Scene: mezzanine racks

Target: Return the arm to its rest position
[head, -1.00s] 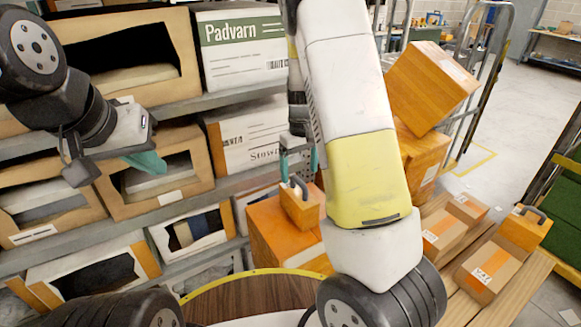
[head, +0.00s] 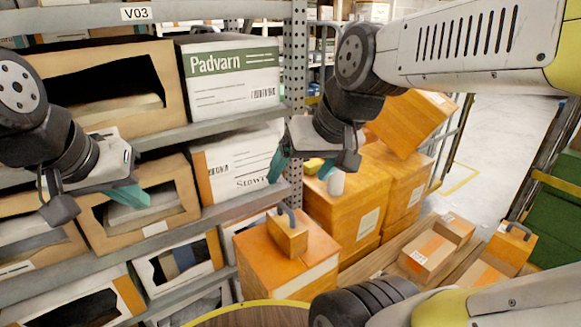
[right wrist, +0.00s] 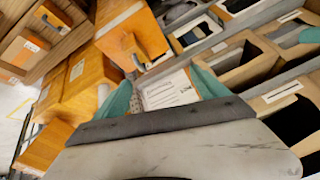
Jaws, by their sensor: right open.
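My right gripper (head: 301,168) is open in the middle of the head view, with its teal fingers spread. Its arm comes in from the upper right and bends down at the wrist. In the right wrist view its fingers (right wrist: 163,92) stand apart with nothing held between them; a white carton shows behind the gap. My left gripper (head: 92,198) is at the left edge of the head view, in front of the shelf boxes. One teal finger shows clearly; its jaw opening is unclear.
A shelf rack (head: 222,207) holds a white Padvarn carton (head: 233,85) and open-fronted boxes. An orange box with a handle (head: 289,236) stands on a larger orange box (head: 262,268). Orange cartons (head: 345,205) stack behind my right gripper. Clear floor (head: 492,135) lies at right.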

